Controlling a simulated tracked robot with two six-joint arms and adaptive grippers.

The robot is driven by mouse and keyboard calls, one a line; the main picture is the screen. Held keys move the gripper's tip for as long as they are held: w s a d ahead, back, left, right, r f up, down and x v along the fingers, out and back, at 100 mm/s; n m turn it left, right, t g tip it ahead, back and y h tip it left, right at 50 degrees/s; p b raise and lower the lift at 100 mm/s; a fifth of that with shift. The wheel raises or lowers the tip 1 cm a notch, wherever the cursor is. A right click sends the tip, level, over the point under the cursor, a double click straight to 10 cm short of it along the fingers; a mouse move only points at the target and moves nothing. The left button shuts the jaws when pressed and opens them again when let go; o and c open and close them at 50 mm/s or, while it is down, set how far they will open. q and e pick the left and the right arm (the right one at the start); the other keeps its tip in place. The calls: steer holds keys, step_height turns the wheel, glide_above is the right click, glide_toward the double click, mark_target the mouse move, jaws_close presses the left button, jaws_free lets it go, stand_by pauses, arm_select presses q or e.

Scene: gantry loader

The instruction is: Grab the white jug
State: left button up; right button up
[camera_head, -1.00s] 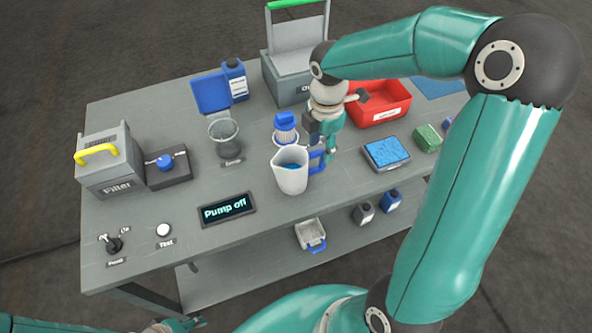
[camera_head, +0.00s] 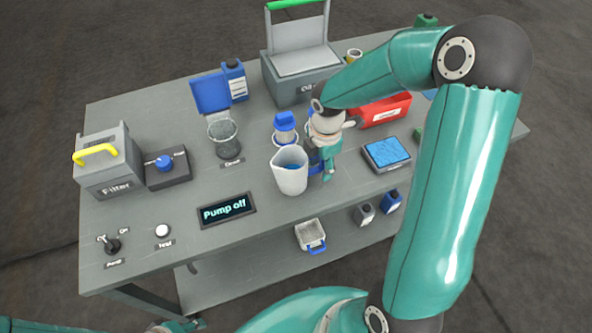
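The white jug (camera_head: 289,175) stands upright near the front middle of the grey table, with blue liquid inside and a blue handle (camera_head: 315,168) on its right side. My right gripper (camera_head: 325,170) points down at the handle, and its finger overlaps the handle's right part in the head view. The gripper hides some of the handle, so I cannot tell whether the fingers are shut on it.
A blue-capped container (camera_head: 285,128) stands close behind the jug. A grey mesh cup (camera_head: 224,137) is to the left, a blue-topped tray (camera_head: 387,153) to the right, and a red bin (camera_head: 385,110) behind. The table between display and jug is clear.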

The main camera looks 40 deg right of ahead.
jaws_close()
steer(key=shift+r, duration=0.25)
stand_by(0.3)
